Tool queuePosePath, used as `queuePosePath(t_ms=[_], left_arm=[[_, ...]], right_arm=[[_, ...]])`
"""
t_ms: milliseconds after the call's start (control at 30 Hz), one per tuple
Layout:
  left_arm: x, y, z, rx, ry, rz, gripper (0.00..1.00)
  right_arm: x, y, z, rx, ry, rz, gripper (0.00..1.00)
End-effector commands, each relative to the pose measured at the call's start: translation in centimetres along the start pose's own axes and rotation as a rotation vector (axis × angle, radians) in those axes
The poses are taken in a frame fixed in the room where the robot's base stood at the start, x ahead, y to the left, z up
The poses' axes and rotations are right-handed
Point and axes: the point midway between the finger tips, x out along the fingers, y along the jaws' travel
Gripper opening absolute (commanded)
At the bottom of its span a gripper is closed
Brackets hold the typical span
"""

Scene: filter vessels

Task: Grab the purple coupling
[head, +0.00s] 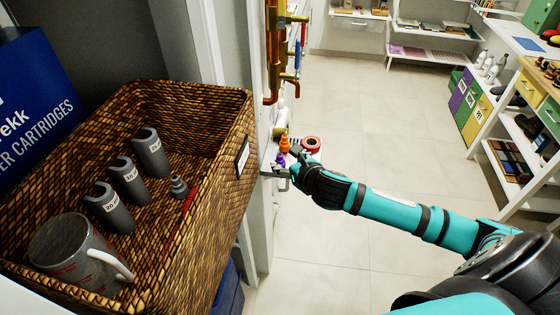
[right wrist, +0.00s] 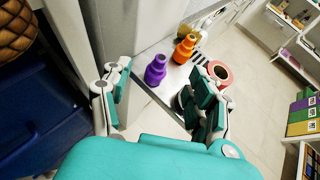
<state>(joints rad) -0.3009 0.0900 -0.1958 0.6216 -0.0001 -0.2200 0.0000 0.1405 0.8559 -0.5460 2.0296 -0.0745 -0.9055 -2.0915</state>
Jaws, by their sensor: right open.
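The purple coupling (right wrist: 155,70) stands upright on a narrow light ledge, and it also shows small in the head view (head: 281,159), partly hidden by my gripper. My right gripper (head: 281,174) is at the ledge beside it. In the right wrist view my right gripper (right wrist: 163,82) is open and empty, and the coupling appears between its two fingers, a little beyond them. I see no contact. My left gripper is in neither view.
An orange coupling (right wrist: 185,48) stands close behind the purple one, with a red tape roll (right wrist: 219,72) to its right. A wicker basket (head: 228,200) holding grey cartridges and a mug stands at left. Brass pipes (head: 275,50) rise behind. Open floor lies right.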

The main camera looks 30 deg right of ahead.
Motion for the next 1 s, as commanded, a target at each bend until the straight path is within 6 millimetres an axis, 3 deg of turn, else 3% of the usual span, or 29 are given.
queuePosePath(t_ms=[333, 633, 933, 1000], left_arm=[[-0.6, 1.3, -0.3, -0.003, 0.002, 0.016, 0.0], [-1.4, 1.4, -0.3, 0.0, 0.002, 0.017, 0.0], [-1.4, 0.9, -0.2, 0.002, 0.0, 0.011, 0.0], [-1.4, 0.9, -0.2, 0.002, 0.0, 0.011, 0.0]], right_arm=[[2.8, -0.1, 0.0, 0.003, 0.001, 0.0, 0.6], [6.6, -0.1, -0.1, 0.003, 0.0, 0.001, 0.6], [7.1, -0.2, -0.2, 0.0, 0.0, 0.001, 0.6], [7.1, -0.2, -0.2, 0.0, 0.0, 0.001, 0.54]])
